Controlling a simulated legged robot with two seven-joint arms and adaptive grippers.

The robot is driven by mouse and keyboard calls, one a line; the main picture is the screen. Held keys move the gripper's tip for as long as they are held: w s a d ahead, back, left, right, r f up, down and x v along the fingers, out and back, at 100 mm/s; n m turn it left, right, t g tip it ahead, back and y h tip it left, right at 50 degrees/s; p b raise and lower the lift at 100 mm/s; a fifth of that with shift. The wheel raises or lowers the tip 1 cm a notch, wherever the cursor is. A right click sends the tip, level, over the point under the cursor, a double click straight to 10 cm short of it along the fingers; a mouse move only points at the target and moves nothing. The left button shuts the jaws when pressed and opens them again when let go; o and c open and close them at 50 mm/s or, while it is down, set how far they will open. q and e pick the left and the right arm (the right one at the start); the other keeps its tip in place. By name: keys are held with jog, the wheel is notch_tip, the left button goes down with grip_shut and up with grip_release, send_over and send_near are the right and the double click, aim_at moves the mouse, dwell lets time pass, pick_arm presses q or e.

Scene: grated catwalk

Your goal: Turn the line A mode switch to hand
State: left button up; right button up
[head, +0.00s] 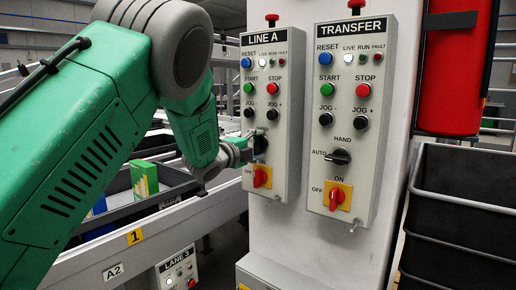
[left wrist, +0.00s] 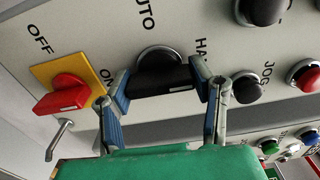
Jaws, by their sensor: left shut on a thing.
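The LINE A panel (head: 289,130) is on the pale column, left of the TRANSFER panel. Its black mode switch (head: 261,145) sits above the red and yellow OFF/ON switch (head: 261,177) and is partly hidden by my left gripper (head: 250,147). In the left wrist view my left gripper (left wrist: 160,82) is shut on the mode switch handle (left wrist: 158,76), one finger at each end. The handle lies along the AUTO-HAND dial with its white mark at the end toward the HAND label, which a finger partly covers. My right gripper is not in view.
The TRANSFER panel (head: 383,130) has its own mode switch (head: 338,157), pointing at AUTO. LINE A's JOG buttons (head: 273,114) are just above my left gripper. A dark crate (head: 460,200) stands at right and a LANE 3 box (head: 178,270) below.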

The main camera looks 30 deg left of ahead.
pick_arm(q)
jog(key=shift+d+f, duration=0.1)
jog(key=shift+f, duration=0.25)
jog(key=o, duration=1.1)
jog(key=shift+o, duration=0.4)
jog(key=shift+r, duration=0.1)
jog(key=shift+s+r, duration=0.1)
jog(key=shift+s, duration=0.05)
jog(key=s+a, duration=0.1)
jog(key=s, duration=1)
jog(key=shift+s, duration=0.35)
jog(key=shift+f, duration=0.2)
